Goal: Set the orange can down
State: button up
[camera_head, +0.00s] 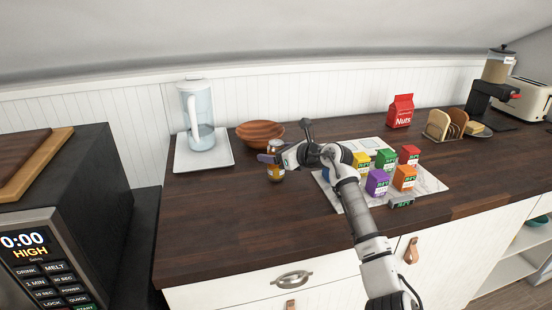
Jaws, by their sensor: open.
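The orange can (275,174) stands upright on the dark wooden counter (225,215), left of the middle of the view. It is small and orange-brown, with a pale patch low on its side. My gripper (267,158) is open at the can's upper part, reaching in from the right. The gripper hides some of the can's upper part. I cannot tell whether a finger touches it.
A glass pitcher (201,118) on a white tray (182,158) and a wooden bowl (260,131) stand behind. Several small colored cartons (377,182) stand on a marble board (432,183) at right. A microwave (85,200) is left. The front-left counter is clear.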

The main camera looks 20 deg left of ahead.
jog(key=c, duration=1.3)
